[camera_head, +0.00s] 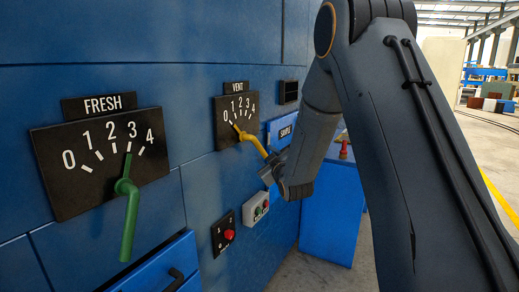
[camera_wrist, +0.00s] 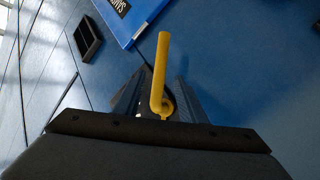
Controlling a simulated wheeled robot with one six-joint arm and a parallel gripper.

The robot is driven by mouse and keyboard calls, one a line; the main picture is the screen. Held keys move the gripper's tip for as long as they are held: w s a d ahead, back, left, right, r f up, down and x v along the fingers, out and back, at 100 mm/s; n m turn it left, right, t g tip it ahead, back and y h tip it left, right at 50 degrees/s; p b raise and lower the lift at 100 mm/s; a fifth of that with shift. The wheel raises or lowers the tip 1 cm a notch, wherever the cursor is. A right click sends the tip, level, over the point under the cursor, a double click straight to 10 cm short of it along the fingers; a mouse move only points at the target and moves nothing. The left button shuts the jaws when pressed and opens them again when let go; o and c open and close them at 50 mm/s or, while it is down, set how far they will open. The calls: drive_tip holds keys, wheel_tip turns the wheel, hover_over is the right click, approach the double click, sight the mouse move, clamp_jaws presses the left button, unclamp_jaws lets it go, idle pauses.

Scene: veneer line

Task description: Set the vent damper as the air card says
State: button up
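The vent damper is a yellow lever (camera_head: 252,141) on a black plate lettered VENT (camera_head: 220,130), with a scale from 0 to 4. Its short pointer end is at the low end of the scale, near the 0 mark. Its handle slopes down to the right. My gripper (camera_head: 268,172) is at the handle's lower end. In the wrist view the yellow handle (camera_wrist: 160,70) stands between my two fingers (camera_wrist: 160,92), which look apart with narrow gaps beside it. Firm contact cannot be made out. No readable air card shows.
A green lever (camera_head: 126,212) on the FRESH plate (camera_head: 60,190) points near 3. Below are a red-button panel (camera_head: 223,234), a grey button box (camera_head: 255,208) and an open blue drawer (camera_head: 150,275). A blue SAMPLE board (camera_head: 283,130) and a dark box (camera_head: 288,92) are close by.

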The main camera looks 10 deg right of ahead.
sight(261, 149)
drive_tip(key=w, duration=0.2)
drive_tip(key=w+p, duration=0.1)
drive_tip(key=w, duration=0.2)
drive_tip(key=w+p, duration=0.1)
drive_tip(key=w, duration=0.1)
drive_tip(key=shift+w+a, duration=0.25)
drive_tip(key=shift+a, duration=0.15)
clamp_jaws()
